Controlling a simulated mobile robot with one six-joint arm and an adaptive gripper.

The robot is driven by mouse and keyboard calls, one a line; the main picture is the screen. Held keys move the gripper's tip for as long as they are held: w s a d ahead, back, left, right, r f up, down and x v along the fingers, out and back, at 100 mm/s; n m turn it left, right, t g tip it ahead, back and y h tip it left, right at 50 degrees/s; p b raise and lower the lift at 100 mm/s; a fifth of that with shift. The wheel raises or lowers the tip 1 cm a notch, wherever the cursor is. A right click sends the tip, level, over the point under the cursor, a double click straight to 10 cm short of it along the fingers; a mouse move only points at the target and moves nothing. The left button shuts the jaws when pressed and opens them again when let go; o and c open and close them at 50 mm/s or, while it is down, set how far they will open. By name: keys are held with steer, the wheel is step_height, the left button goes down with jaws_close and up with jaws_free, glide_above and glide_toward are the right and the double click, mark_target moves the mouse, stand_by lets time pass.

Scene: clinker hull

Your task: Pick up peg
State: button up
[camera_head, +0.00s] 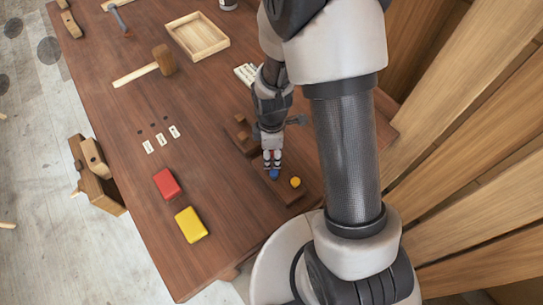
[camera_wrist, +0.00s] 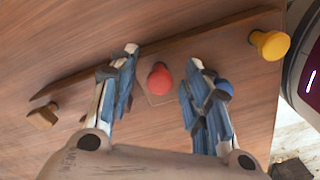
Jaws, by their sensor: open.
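My gripper (camera_head: 272,164) points down over the near right part of the table, its fingers apart. In the wrist view my gripper (camera_wrist: 163,57) has a red round-topped peg (camera_wrist: 159,79) in the gap between its fingers, with no clear contact. A blue peg (camera_wrist: 225,87) is partly hidden behind the right finger. A yellow peg (camera_wrist: 270,44) stands at the right end of a wooden strip and also shows in the head view (camera_head: 295,182). A small brown wooden peg (camera_wrist: 43,116) is at the left. The red peg is hidden in the head view.
The brown table (camera_head: 110,45) bears a red block (camera_head: 167,184), a yellow block (camera_head: 191,225), several white labels (camera_head: 161,139), a mallet (camera_head: 163,61) and a shallow wooden tray (camera_head: 198,37). Wooden planks (camera_head: 470,130) rise at the right. The table's middle is mostly clear.

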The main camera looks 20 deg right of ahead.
steer(key=shift+c, duration=0.6)
steer(key=c, duration=0.7)
steer(key=shift+r, duration=0.1)
steer(key=shift+c, duration=0.2)
